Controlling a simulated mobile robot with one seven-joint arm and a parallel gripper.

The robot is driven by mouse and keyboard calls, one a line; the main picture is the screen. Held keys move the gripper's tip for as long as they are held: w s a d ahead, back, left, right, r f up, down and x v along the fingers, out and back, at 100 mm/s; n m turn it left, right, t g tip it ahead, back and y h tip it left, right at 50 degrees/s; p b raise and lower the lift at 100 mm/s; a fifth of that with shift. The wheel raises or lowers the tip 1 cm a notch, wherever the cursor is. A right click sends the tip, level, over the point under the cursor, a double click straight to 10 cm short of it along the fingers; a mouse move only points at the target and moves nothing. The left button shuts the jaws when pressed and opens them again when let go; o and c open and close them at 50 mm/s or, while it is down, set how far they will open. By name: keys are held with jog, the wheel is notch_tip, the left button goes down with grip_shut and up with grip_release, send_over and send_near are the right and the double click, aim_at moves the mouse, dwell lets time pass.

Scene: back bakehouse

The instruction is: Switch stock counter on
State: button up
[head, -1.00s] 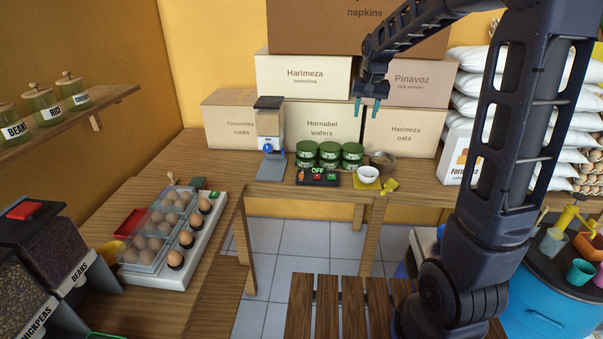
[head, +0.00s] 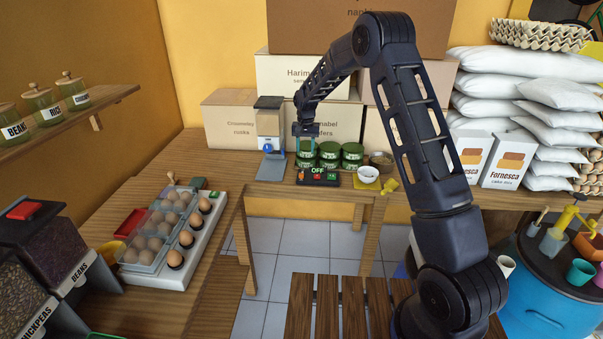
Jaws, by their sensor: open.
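The stock counter (head: 317,178) is a small dark unit on the back table, in front of the stacked green tins. Its display reads OFF, and a red and a green button show on its face. My gripper (head: 305,148) points down with its jaws open and empty. In the picture it overlaps the left green tins, above and a little left of the counter. I cannot tell whether it touches the tins.
Green tins (head: 352,156) stand behind the counter. A dispenser (head: 270,128) stands left of my gripper. A white bowl (head: 368,174) and a yellow cloth (head: 362,184) lie to the right. Cartons (head: 233,122) line the wall.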

aim_at(302, 174)
jog(key=f, duration=0.4)
jog(key=a+f, duration=0.1)
jog(key=f, duration=0.8)
jog(key=shift+w+a+f, duration=0.15)
jog(key=shift+w+a, duration=0.05)
jog(key=shift+a, duration=0.15)
jog(key=shift+w, duration=0.1)
grip_shut()
